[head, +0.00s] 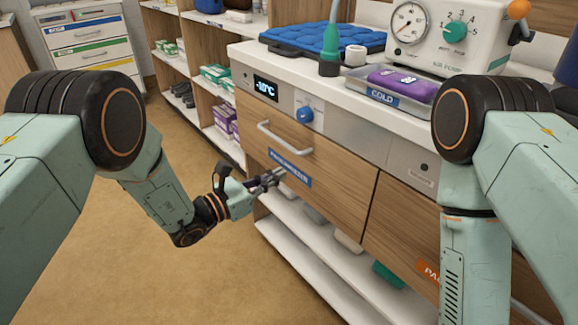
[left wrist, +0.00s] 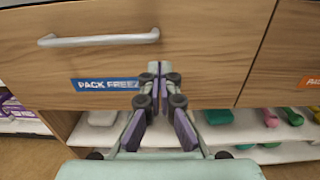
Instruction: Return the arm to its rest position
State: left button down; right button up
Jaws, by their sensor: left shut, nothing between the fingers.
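My left arm reaches in from the left in the head view. Its gripper (head: 270,179) is in front of the wooden drawer labelled as the pack freezer (head: 335,172). In the left wrist view the gripper's fingers (left wrist: 158,78) are together with nothing between them, just right of the blue label (left wrist: 108,85). I cannot tell whether the tips touch the drawer front. The drawer handle (head: 285,137) is above the gripper and apart from it; it also shows in the left wrist view (left wrist: 98,38). The drawer looks flush. My right arm hangs down at the right, its gripper out of view.
The counter carries a blue pad (head: 325,40), a tray labelled COLD (head: 388,92) with a purple pack (head: 400,80), and a dial unit (head: 445,35). Below the drawers is an open white shelf (head: 300,240). Shelves stand behind. The floor (head: 190,270) at left is clear.

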pick_arm(q)
jog(key=s+a+f+m+g+y+p, duration=0.1)
jog(key=s+a+f+m+g+y, duration=0.4)
jog(key=s+f, duration=0.65)
jog(key=s+a+f+m+g+y+p, duration=0.1)
jog(key=s+a+f+m+g+y, duration=0.25)
jog(key=s+a+f+g, duration=0.8)
jog(key=s+a+r+m+t+y+p, duration=0.2)
jog(key=s+a+r+m+t+y, duration=0.2)
jog(key=s+a+m+y, duration=0.7)
jog(key=s+d+r+m+t+h+p, duration=0.2)
jog(key=s+d+r+m+h, duration=0.2)
jog(key=s, duration=0.4)
jog(key=shift+d+r+m+h+p, duration=0.25)
jog(key=shift+r+m+h+p, duration=0.3)
jog(key=shift+r, duration=0.4)
